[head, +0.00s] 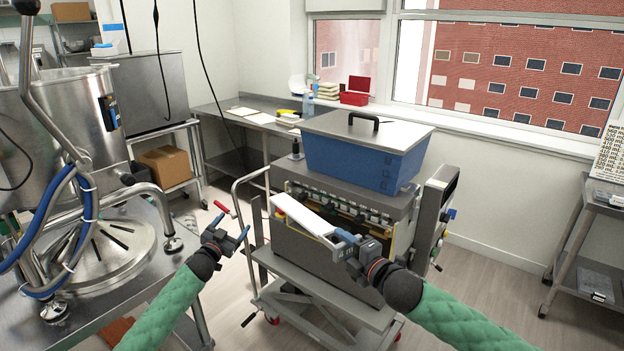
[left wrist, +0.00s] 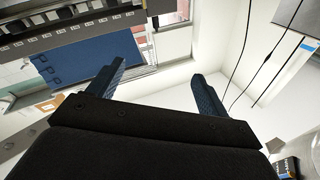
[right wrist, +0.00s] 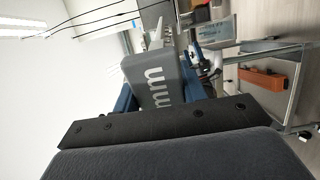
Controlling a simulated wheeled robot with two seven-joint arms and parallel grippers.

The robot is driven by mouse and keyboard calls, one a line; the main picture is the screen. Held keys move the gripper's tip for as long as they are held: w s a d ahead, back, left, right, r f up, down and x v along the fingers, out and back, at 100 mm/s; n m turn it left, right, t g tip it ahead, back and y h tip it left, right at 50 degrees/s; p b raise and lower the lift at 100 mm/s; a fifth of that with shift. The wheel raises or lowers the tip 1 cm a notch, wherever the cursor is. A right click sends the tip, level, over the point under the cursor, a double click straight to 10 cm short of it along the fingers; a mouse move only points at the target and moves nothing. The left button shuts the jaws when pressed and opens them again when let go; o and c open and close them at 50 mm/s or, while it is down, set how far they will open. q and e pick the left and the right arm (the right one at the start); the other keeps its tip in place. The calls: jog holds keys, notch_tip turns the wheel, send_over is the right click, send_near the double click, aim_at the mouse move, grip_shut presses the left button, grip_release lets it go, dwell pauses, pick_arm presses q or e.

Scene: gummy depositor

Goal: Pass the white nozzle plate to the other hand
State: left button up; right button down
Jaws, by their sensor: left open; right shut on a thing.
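The white nozzle plate (head: 303,214) is a long, flat bar held tilted in front of the depositor in the head view. My right gripper (head: 347,242) is shut on its near right end. In the right wrist view, a grey end of the plate with "mm" lettering (right wrist: 152,78) sits between the blue fingers. My left gripper (head: 229,228) is open and empty, to the left of the plate and apart from it. The left wrist view shows its two spread blue fingers (left wrist: 165,88) with nothing between them.
The depositor (head: 410,200) with its blue hopper (head: 355,165) stands on a wheeled cart (head: 330,310) behind the plate. A steel kettle table (head: 120,270) is at the left. A cart (head: 590,210) stands at the far right.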

pick_arm(q)
notch_tip(320, 180, up, 25)
jog(key=w+m+h, duration=0.2)
jog(key=m+h, duration=0.4)
jog(key=h, duration=0.1)
jog(key=s+d+r+m+g+h, duration=0.2)
jog(key=d+r+m+g+h, duration=0.4)
jog(key=r, duration=0.4)
jog(key=m+g+y, duration=0.9)
jog(key=g+y, duration=0.4)
jog(key=y, duration=0.5)
send_over(312, 220)
notch_tip(312, 220, down, 12)
notch_tip(312, 220, down, 12)
jog(key=shift+r, duration=0.2)
